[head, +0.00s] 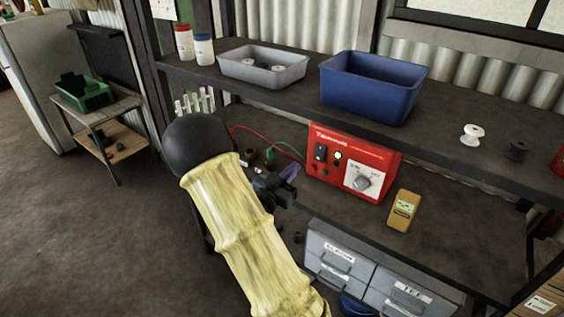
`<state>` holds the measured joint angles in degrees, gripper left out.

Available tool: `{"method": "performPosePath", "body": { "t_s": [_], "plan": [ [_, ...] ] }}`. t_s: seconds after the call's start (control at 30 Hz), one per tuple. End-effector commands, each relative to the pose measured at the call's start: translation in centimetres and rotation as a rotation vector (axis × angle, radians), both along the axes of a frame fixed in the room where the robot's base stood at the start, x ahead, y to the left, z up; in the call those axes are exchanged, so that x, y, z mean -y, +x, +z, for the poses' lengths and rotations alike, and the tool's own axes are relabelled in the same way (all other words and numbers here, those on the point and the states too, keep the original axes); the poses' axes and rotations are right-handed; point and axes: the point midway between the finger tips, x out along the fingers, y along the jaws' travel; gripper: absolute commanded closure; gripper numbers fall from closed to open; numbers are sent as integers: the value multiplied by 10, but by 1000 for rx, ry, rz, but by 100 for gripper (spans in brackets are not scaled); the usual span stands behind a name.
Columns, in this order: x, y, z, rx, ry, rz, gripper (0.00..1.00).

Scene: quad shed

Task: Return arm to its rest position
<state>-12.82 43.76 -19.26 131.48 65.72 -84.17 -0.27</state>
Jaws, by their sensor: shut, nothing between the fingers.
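My arm, in a pale yellow sleeve, rises from the bottom of the head view to a round black joint at left centre. My gripper (284,196) is the small black part just right of the sleeve, over the lower bench shelf (440,225). It is shut, with nothing seen in it. The sleeve hides part of it. It appears left of the red power supply (352,162), with a gap between them in the picture.
A blue bin (374,88) and grey tray (264,67) stand on the upper shelf. A yellow meter (403,211) lies right of the power supply. Grey drawers (340,256) sit below. A small table (112,106) stands left. Floor at lower left is clear.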

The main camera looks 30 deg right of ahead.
Motion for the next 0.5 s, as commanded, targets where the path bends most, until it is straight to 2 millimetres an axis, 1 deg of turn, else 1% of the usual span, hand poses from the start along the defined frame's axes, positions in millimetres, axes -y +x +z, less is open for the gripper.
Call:
{"method": "performPosePath", "body": {
  "t_s": [0.27,0.4,0.5],
  "plan": [
    [-1,2,-1,-4,18,12,100],
    [-5,10,-7,-36,124,73,100],
    [-17,20,-15,-83,255,158,100]
  ]
}}
